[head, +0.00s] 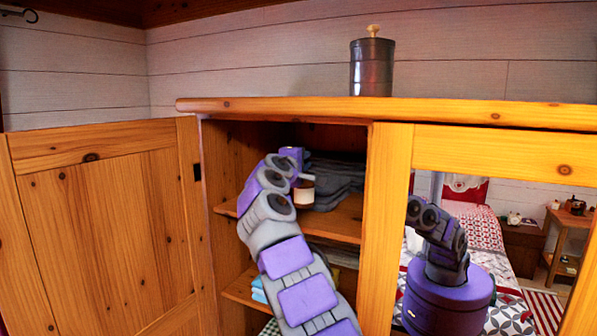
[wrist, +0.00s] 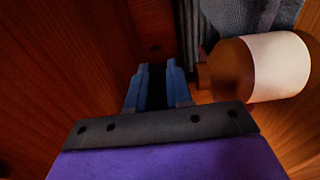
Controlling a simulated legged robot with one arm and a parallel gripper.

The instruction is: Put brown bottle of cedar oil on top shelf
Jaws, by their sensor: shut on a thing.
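The brown bottle (head: 304,193) has a cream label and stands out inside the open cabinet, upright, at the level of the upper shelf (head: 345,222). In the wrist view the bottle (wrist: 268,68) lies across the right side, its narrow neck reaching the right finger. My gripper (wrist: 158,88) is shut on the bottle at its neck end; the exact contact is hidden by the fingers. In the head view my arm reaches into the cabinet and hides most of the gripper. I cannot tell whether the bottle's base touches the shelf.
Folded grey cloth (head: 340,182) lies on the upper shelf, close to the bottle. The open door (head: 100,220) stands at the left, and a mirrored door (head: 490,230) at the right. A dark canister (head: 372,65) stands on the cabinet top (head: 450,108). Blue cloth (head: 259,290) lies lower down.

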